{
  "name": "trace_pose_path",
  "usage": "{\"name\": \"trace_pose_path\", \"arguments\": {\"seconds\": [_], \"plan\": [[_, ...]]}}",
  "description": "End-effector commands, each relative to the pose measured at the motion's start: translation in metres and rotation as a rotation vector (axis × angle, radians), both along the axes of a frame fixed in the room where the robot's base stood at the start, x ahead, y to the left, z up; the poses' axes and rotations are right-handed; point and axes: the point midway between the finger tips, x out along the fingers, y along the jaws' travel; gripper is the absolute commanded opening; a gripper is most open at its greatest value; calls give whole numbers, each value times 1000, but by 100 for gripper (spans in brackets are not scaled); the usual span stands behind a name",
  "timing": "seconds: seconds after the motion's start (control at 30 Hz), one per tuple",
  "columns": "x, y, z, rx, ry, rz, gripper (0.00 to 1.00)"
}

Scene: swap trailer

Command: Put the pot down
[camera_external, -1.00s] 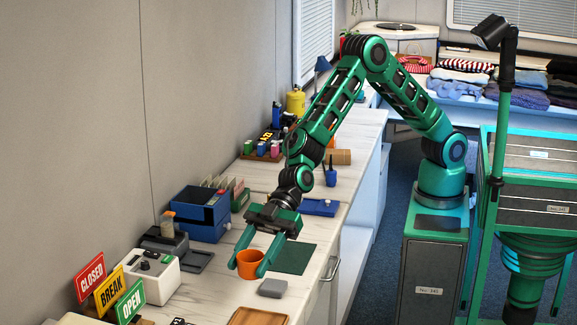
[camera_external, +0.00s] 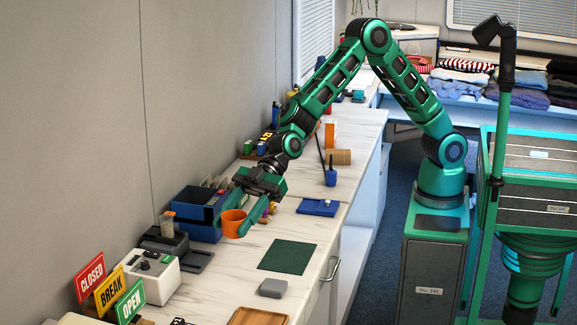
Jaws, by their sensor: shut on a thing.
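The small orange pot (camera_external: 233,224) is between the fingers of my gripper (camera_external: 231,228), which is shut on it. The pot looks upright. It is over the marble-patterned counter (camera_external: 240,290), in front of the blue box (camera_external: 198,217). I cannot tell whether its base touches the counter or hangs a little above it. The far side of the pot is hidden by the fingers and its inside is only partly seen.
A dark green mat (camera_external: 288,257) lies bare on the counter, with a grey block (camera_external: 272,288) in front of it. A dark device (camera_external: 168,240) is left of the pot.

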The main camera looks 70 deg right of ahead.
Motion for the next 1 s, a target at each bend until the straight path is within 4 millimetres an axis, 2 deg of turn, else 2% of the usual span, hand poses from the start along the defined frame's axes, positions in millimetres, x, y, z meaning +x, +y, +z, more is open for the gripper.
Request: {"name": "trace_pose_path", "arguments": {"seconds": [0.03, 0.2, 0.5, 0.73, 1.0], "plan": [[15, -22, 0, -3, -1, -25, 26], [52, -92, -3, -13, -1, -90, 26], [96, -222, -5, -21, 0, -214, 26], [109, -319, -6, -22, 2, -316, 26], [104, -425, -4, -16, 3, -438, 26]]}}
